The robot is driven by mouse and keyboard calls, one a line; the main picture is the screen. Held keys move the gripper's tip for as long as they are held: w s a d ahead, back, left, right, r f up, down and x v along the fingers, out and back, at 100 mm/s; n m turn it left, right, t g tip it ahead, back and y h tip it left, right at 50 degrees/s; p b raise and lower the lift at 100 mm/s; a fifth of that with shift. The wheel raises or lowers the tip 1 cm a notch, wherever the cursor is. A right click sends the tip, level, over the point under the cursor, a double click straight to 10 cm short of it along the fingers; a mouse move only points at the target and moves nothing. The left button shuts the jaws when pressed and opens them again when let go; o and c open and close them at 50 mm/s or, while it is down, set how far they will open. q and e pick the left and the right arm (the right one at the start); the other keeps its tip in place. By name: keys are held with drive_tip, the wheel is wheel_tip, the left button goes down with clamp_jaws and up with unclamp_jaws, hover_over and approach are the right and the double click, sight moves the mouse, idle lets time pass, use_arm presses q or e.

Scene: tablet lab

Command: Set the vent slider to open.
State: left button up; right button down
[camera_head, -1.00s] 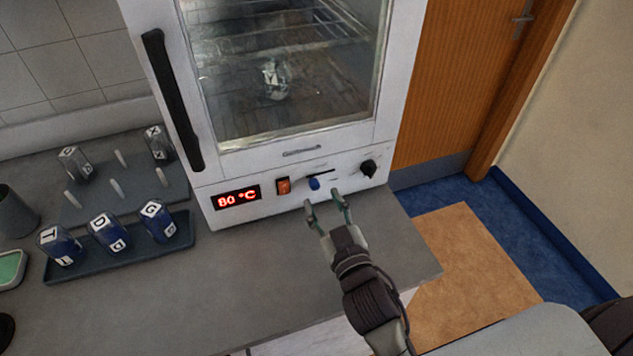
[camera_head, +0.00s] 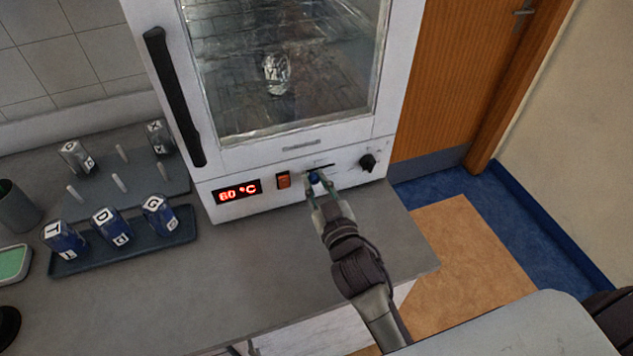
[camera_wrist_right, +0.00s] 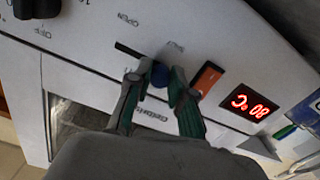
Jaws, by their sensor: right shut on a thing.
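The vent slider is a blue knob (camera_head: 315,178) on a dark slot in the white front panel of the oven (camera_head: 230,180). My right gripper (camera_head: 318,189) is at the panel with its fingers on either side of the knob. In the right wrist view, the gripper (camera_wrist_right: 158,82) is shut on the blue knob (camera_wrist_right: 160,74). There the bare slot (camera_wrist_right: 128,48) runs left from the knob, toward the OPEN label (camera_wrist_right: 128,19). The knob is at the end by the SHUT label (camera_wrist_right: 174,46). My left gripper is not in view.
An orange rocker switch (camera_head: 284,180) and a red temperature display (camera_head: 238,191) are left of the slider. A black dial (camera_head: 368,162) is to its right. A tray (camera_head: 180,238) with several blue-filled labelled bottles stands left on the bench. The bench (camera_head: 260,275) before the oven is clear.

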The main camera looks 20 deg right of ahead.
drive_tip(key=d+p, duration=0.1)
drive_tip(key=d, duration=0.4)
drive_tip(key=shift+w, duration=0.1)
drive_tip(key=shift+a, duration=0.1)
